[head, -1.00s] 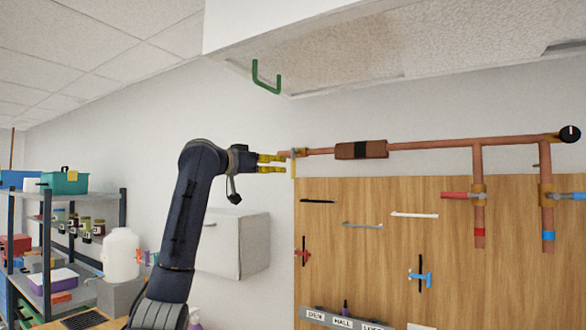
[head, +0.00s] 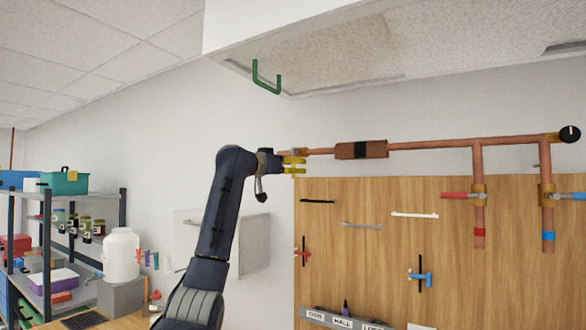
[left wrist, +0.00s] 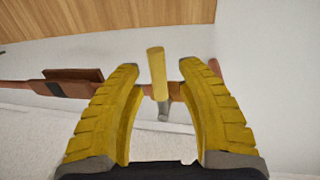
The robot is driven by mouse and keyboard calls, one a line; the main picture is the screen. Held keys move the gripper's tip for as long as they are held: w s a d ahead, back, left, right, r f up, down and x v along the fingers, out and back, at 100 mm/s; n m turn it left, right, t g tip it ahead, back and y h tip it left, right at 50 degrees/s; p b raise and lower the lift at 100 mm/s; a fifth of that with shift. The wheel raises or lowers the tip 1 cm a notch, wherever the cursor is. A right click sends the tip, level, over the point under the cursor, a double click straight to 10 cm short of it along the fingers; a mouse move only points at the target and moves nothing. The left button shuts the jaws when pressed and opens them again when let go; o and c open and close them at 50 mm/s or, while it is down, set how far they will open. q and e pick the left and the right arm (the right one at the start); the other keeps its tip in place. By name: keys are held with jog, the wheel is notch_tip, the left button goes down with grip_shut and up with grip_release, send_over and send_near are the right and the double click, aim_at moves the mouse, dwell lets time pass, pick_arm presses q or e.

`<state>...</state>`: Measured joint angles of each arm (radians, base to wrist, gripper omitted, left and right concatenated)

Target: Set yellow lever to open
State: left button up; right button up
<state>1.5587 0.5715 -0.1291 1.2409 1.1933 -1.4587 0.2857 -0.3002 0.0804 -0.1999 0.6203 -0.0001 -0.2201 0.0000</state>
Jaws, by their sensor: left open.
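The yellow lever (left wrist: 157,72) stands across the copper pipe (left wrist: 45,88) in the left wrist view, between the two yellow fingers of my open left gripper (left wrist: 160,68). I see a gap on each side of the lever. In the head view my left gripper (head: 294,165) is at the left end of the copper pipe (head: 430,144), and its yellow fingers hide most of the lever there. My right gripper is not in view.
A wooden board (head: 370,260) with handles and a blue valve (head: 420,278) is right of my arm. Red (head: 462,195) and blue (head: 570,196) levers sit on the downpipes. A green hook (head: 266,78) hangs above.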

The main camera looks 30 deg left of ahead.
pick_arm(q)
jog(key=shift+c, duration=0.5)
grip_shut()
jog(key=shift+d, duration=0.15)
